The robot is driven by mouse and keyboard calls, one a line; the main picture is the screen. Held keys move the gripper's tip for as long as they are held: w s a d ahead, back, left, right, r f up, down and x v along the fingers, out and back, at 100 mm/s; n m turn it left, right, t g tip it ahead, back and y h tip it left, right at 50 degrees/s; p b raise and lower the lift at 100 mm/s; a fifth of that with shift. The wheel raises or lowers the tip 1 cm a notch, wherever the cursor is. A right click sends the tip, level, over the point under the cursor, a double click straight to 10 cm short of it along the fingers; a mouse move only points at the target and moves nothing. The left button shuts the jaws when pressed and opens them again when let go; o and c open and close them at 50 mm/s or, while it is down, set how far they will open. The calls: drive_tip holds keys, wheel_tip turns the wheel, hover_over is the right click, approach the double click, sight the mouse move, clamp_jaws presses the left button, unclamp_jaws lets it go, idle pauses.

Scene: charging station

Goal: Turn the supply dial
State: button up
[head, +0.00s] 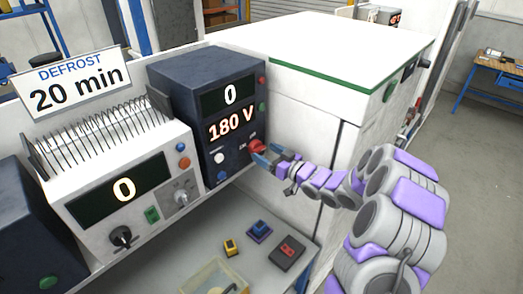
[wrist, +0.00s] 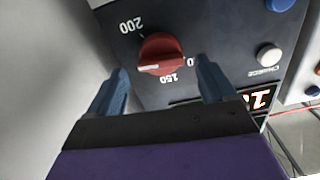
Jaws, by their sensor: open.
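The supply is a dark blue-grey box (head: 205,110) with displays reading "0" and "180 V". Its red dial (head: 258,146) is at the lower right of the front, partly covered by my gripper (head: 265,156). In the wrist view, which shows the panel upside down, the red dial (wrist: 160,53) has a white pointer mark towards the left, with 200 and 150 printed around it. My gripper (wrist: 162,66) is open, one blue finger on each side of the dial, with a gap on both sides. I cannot tell how deep the fingertips reach.
A white unit (head: 130,190) reading "0", with a wire rack on top, stands left of the supply. A "DEFROST 20 min" sign (head: 75,85) is behind it. A large white cabinet (head: 330,60) is at right. Small blocks and a clear tray (head: 215,280) lie on the grey table below.

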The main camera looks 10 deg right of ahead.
sight(261, 149)
drive_tip(key=shift+x, duration=1.5)
drive_tip(key=shift+c, duration=0.2)
drive_tip(key=shift+r, duration=0.1)
drive_tip(key=c, duration=1)
drive_tip(key=shift+n+b, duration=0.5)
drive_tip(key=shift+n, duration=0.1)
drive_tip(key=o, duration=1)
drive_tip(key=shift+o, duration=0.2)
